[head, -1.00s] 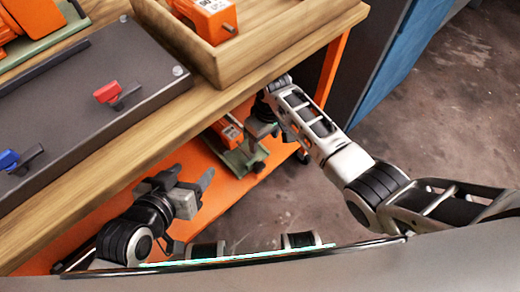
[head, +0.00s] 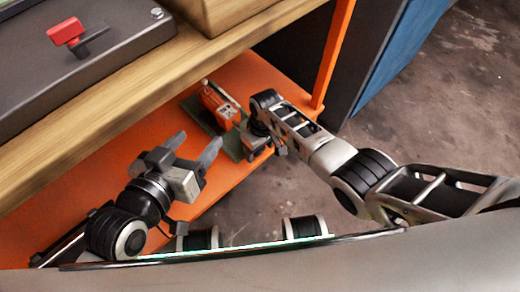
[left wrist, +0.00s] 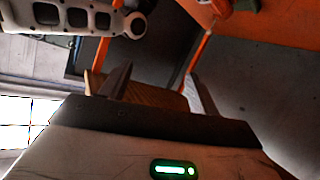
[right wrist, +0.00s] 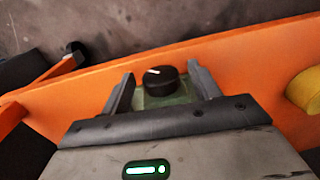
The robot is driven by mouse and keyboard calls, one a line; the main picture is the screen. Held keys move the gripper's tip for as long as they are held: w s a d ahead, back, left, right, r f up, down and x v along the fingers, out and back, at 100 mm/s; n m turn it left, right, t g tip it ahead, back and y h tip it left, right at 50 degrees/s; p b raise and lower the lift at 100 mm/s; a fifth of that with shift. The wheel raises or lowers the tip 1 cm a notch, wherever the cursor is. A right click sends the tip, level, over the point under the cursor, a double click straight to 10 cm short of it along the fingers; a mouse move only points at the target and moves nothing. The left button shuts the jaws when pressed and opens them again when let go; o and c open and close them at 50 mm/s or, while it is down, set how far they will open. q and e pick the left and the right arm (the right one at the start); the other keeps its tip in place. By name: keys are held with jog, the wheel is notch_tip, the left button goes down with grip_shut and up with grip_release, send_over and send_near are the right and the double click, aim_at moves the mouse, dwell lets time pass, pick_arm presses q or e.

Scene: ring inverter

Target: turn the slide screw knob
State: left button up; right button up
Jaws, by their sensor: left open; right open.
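An orange device (head: 220,106) on a green base (head: 228,140) sits on the orange lower shelf. In the right wrist view a round black knob (right wrist: 160,80) with a white mark stands at the green base. My right gripper (head: 270,147) is at the near end of that base; the knob is hidden in the head view. In the right wrist view the open fingers (right wrist: 163,78) stand on either side of the knob; contact cannot be told. My left gripper (head: 196,148) is open and empty over the shelf's left part; it also shows in the left wrist view (left wrist: 160,85).
The wooden bench top (head: 140,92) overhangs the shelf (head: 262,82) on the left. It carries a grey box (head: 110,45) with a red switch (head: 66,32). An orange post (head: 334,55) stands behind my right arm. A yellow round object (right wrist: 306,90) lies at the right in the right wrist view.

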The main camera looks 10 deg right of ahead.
pick_arm(q)
jog(key=shift+r, duration=0.1)
pick_arm(e)
jog(key=c, duration=1)
jog(key=shift+w+d+f+g+y+b, duration=0.15)
jog(key=shift+d+f+g+y+b, duration=0.1)
jog(key=shift+g+y+b, duration=0.45)
jog(key=y+b, duration=0.1)
jog(key=g+y+b, duration=0.1)
jog(key=shift+w+f+b, duration=0.1)
jog(key=shift+f+b, duration=0.15)
jog(key=shift+b, duration=0.05)
jog(key=shift+r+g+y+b, duration=0.3)
jog(key=shift+g+y+b, duration=0.2)
jog(key=shift+y, duration=0.2)
pick_arm(q)
jog(key=shift+w+d+r+n+t+h, duration=0.15)
jog(key=shift+d+r+n+t+h, duration=0.55)
jog(key=shift+r+h, duration=0.25)
jog(key=shift+f, duration=0.1)
pick_arm(e)
jog(key=o, duration=1)
jog(key=shift+d, duration=0.1)
